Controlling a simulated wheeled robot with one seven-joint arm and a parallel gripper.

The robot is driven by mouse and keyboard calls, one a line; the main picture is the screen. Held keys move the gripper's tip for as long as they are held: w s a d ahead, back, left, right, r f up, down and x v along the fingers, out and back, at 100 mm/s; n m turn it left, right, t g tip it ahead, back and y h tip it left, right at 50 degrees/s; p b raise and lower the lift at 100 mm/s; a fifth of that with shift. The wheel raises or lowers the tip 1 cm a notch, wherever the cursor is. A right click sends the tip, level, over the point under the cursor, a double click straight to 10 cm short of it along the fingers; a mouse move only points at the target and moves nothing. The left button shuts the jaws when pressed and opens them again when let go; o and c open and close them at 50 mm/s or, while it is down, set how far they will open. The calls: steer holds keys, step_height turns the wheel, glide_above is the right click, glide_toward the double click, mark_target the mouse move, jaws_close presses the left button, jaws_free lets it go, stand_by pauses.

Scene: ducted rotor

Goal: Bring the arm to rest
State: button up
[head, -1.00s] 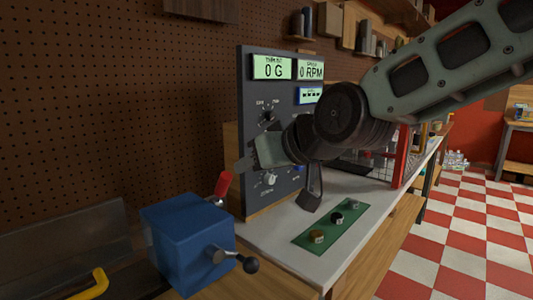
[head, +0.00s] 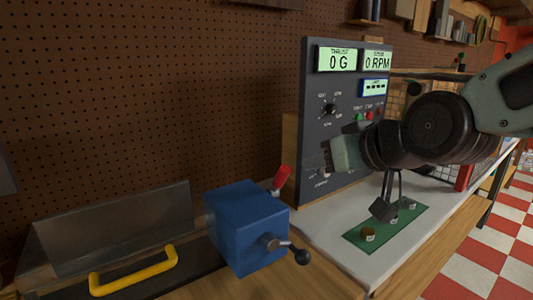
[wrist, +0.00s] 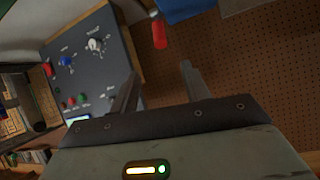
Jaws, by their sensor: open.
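My gripper (head: 327,156) hangs in front of the lower part of a dark instrument panel (head: 310,115), on the right side of the head view. It is open and empty; both fingers stand apart in the wrist view (wrist: 160,82). My arm reaches in from the right edge and hides the panel's lower right part. In the wrist view the panel's knobs lie left of the fingers, and a red handle (wrist: 158,32) lies beyond them. I cannot tell the exact gap between gripper and panel.
A blue box (head: 245,225) with a black-knobbed lever stands left of the panel. A green plate (head: 360,236) with several small round parts lies on the pale bench top (head: 320,232) below the arm. A yellow handle (head: 134,272) is at the front left. Pegboard covers the wall behind.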

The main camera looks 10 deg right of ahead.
steer(key=s+a+f+n+g+h, duration=0.1)
steer(key=s+a+f+n+g, duration=0.2)
steer(key=s, duration=0.7)
steer(key=s+a+f+n+g+h, duration=0.1)
steer(key=s+a+f+n+g, duration=0.1)
steer(key=s+f+g, duration=0.6)
step_height(320, 180, down, 4)
steer(key=shift+s+a+f+n+g+h, duration=0.1)
steer(key=shift+s+a+n+g+h, duration=0.25)
steer(key=shift+s+a, duration=0.6)
